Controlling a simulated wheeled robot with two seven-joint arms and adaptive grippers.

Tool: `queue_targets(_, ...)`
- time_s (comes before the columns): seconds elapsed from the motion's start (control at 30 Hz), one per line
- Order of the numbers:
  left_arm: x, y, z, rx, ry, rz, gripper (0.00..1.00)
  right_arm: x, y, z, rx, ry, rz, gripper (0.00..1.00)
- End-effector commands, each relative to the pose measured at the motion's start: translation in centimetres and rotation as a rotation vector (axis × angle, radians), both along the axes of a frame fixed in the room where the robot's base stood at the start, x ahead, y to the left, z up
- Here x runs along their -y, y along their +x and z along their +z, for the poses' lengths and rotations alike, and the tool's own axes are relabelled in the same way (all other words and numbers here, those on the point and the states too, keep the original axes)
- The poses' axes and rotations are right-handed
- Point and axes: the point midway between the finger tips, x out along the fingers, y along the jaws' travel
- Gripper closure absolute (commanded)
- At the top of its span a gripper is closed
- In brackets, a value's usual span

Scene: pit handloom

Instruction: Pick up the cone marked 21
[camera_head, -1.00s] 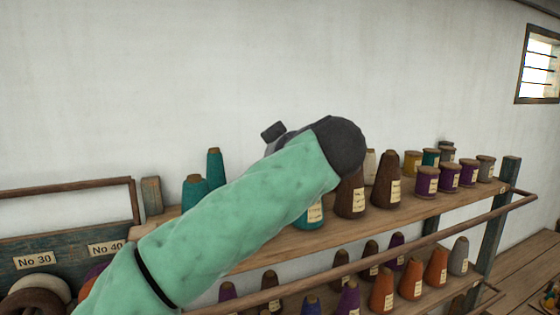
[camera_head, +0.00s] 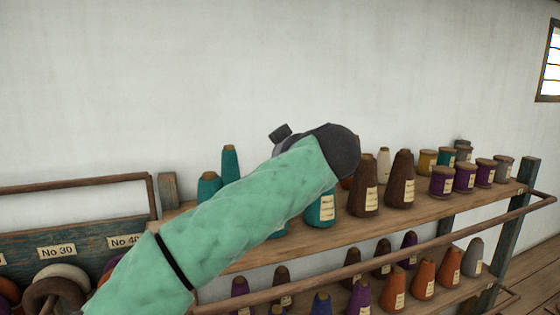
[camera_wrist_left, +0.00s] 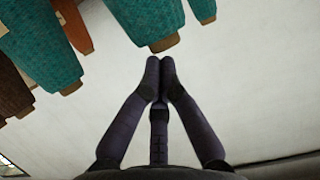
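Several cones with paper labels stand on a wooden shelf, but I cannot read a 21 on any label. Teal cones (camera_head: 230,165) stand left of and behind my left arm, and another teal cone (camera_head: 321,207) shows just below it. Brown cones (camera_head: 401,180) stand to its right. In the left wrist view, which looks upside down, my left gripper (camera_wrist_left: 160,68) has its fingertips together with nothing seen between them. They are close to the narrow tip of a teal cone (camera_wrist_left: 147,18); I cannot tell whether they touch. In the head view the arm hides the fingers. My right gripper is out of view.
The upper shelf (camera_head: 428,212) also holds purple spools (camera_head: 465,179) at the right. A lower row has orange cones (camera_head: 423,279) behind a wooden rail (camera_head: 470,230). A rack marked No 30 (camera_head: 57,250) with rings stands at the left. The wall above is clear.

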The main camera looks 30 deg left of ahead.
Motion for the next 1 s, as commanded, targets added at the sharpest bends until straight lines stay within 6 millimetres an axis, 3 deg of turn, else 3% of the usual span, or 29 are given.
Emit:
queue_targets(0.03,0.7,0.1,-1.5,-0.032,-0.004,0.000,1.00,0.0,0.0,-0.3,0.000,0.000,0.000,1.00)
queue_targets(0.43,5.5,-3.7,-1.6,-0.033,0.000,-0.005,1.00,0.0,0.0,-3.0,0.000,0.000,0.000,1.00)
queue_targets(1.0,5.7,-4.1,-0.4,-0.028,-0.004,0.000,1.00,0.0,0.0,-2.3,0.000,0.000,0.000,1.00)
